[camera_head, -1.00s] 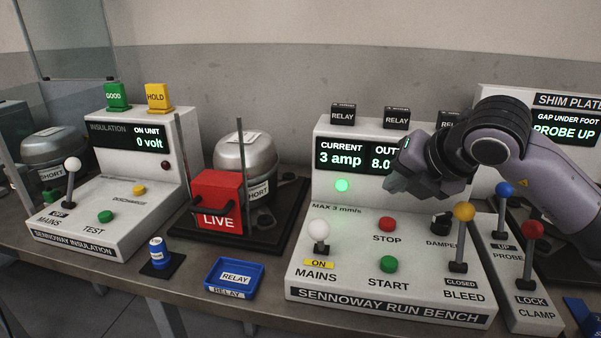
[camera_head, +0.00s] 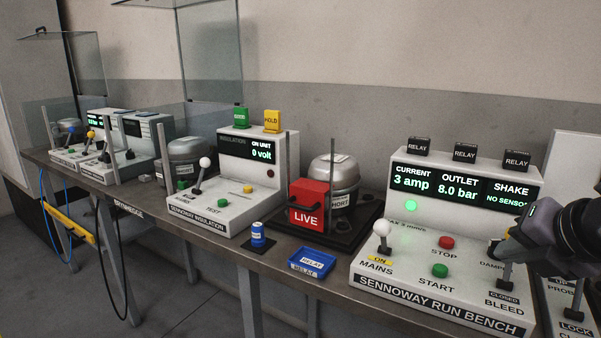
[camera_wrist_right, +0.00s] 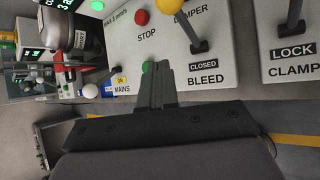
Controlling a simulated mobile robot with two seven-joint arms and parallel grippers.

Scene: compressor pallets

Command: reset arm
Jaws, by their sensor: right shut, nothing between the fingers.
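My right arm comes in at the right edge of the head view, in front of the right end of the run bench (camera_head: 440,318). Its gripper (camera_head: 497,250) looks dark there and partly hides the bleed lever's knob. In the right wrist view my right gripper (camera_wrist_right: 156,72) is shut with nothing between its fingers, over the front of the bench, left of the BLEED lever (camera_wrist_right: 200,45). I cannot tell its exact height or whether it touches. My left gripper is not in view.
The run bench reads 3 amp, 8.0 bar and no sensor. A red LIVE block (camera_head: 308,203) stands before a compressor (camera_head: 335,178). The insulation unit (camera_head: 205,215) reads 0 volt.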

